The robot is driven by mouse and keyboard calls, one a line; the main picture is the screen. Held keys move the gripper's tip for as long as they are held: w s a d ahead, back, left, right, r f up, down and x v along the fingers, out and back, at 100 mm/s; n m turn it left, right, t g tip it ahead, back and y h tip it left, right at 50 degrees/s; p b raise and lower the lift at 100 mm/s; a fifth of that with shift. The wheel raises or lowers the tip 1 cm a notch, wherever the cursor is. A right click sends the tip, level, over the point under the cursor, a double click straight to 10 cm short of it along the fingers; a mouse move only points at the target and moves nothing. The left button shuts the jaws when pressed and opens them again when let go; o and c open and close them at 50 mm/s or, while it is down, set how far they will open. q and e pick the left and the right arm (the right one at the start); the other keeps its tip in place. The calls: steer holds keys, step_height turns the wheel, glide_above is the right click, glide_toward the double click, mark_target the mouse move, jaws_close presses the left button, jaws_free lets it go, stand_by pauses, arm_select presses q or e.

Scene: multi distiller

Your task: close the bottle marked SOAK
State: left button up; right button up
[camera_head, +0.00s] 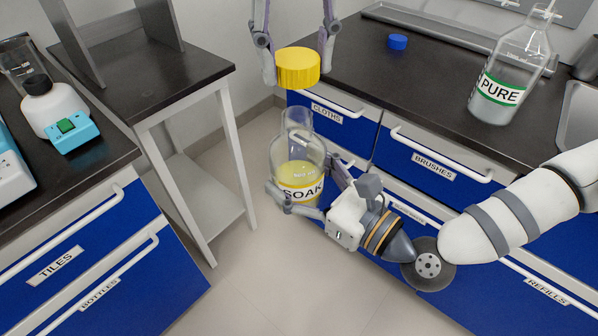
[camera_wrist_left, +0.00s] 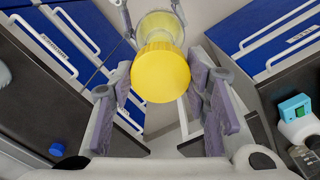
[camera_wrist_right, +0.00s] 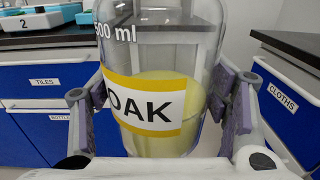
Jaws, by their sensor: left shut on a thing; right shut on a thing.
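The SOAK bottle (camera_head: 297,165) is clear glass with a yellow-banded label and yellow liquid. It is held upright in the air by my right gripper (camera_head: 300,180), whose fingers close around its body. The bottle also fills the right wrist view (camera_wrist_right: 165,95). A ribbed yellow cap (camera_head: 298,68) is held between the fingers of my left gripper (camera_head: 297,76), just above the bottle neck. A small gap shows between cap and neck in the head view. The left wrist view shows the cap (camera_wrist_left: 160,72) with the bottle beyond it, partly hidden and slightly offset.
The PURE bottle (camera_head: 507,80) and a small blue cap (camera_head: 397,42) stand on the right counter. A white bottle with a black cap (camera_head: 50,105) and a light-blue device (camera_head: 68,130) are on the left counter. Open floor (camera_head: 240,270) lies below the held bottle.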

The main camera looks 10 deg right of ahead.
mark_target(298, 115)
stand_by(0.3)
arm_select(q)
steer(key=shift+f, duration=2)
steer(key=shift+s, duration=0.1)
steer(key=shift+f, duration=0.85)
steer(key=shift+f, duration=0.55)
